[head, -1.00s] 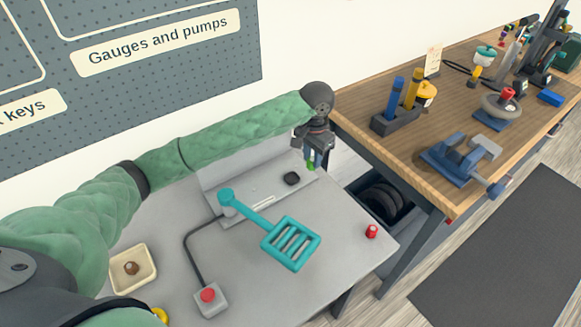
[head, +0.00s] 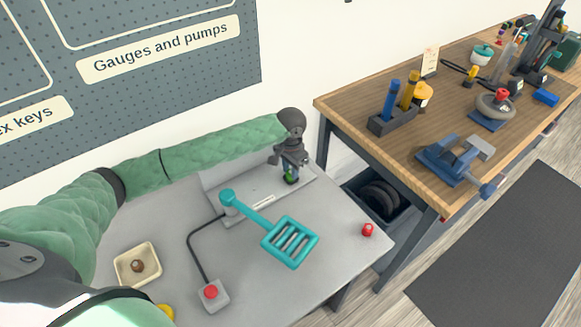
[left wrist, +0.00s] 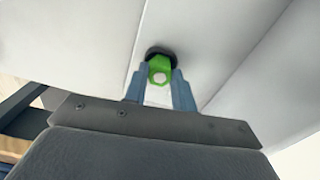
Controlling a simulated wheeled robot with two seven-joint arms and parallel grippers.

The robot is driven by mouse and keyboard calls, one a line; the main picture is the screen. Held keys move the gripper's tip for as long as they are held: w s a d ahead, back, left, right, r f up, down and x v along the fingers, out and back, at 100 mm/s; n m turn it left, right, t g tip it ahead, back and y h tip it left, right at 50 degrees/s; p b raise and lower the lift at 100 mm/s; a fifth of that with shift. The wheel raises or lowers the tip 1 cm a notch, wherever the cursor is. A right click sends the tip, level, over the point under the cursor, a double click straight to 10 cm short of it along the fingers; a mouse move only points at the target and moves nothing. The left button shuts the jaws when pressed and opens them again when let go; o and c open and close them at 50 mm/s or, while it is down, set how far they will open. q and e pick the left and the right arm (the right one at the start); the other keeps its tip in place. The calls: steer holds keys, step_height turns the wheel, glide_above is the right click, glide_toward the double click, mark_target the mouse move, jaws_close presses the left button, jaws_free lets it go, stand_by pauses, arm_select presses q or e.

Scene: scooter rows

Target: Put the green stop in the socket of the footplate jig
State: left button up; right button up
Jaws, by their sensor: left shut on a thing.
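My left gripper (head: 290,172) points down over the footplate jig (head: 233,190), a light grey plate with a raised back on the grey table. Its blue fingers are shut on the green stop (left wrist: 160,66), which also shows as a small green patch in the head view (head: 291,181). In the left wrist view the stop is lined up with the dark round socket (left wrist: 161,50) and overlaps its rim. I cannot tell how deep the stop sits in it. In the head view the gripper and stop mostly hide the socket. My right gripper is not in view.
A turquoise arm with a slotted paddle (head: 290,241) reaches over the table beside the jig. A red-button box (head: 212,295) with a cable, a cream tray (head: 138,264) and a small red item (head: 367,230) stand apart. A wooden workbench (head: 350,100) is at right.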

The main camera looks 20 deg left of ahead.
arm_select(q)
steer(key=o, duration=0.6)
steer(key=shift+f, duration=0.1)
steer(key=o, duration=0.4)
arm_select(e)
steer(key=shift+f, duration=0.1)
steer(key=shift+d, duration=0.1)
arm_select(q)
steer(key=shift+r, duration=0.25)
steer(key=shift+w+r+b, duration=0.1)
steer(key=shift+r+b, duration=0.25)
steer(key=shift+r, duration=0.05)
step_height(320, 180, up, 11)
steer(key=b, duration=0.3)
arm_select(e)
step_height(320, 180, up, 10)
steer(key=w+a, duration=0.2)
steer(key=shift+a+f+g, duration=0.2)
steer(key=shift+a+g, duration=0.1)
arm_select(q)
steer(key=shift+d+f, duration=0.1)
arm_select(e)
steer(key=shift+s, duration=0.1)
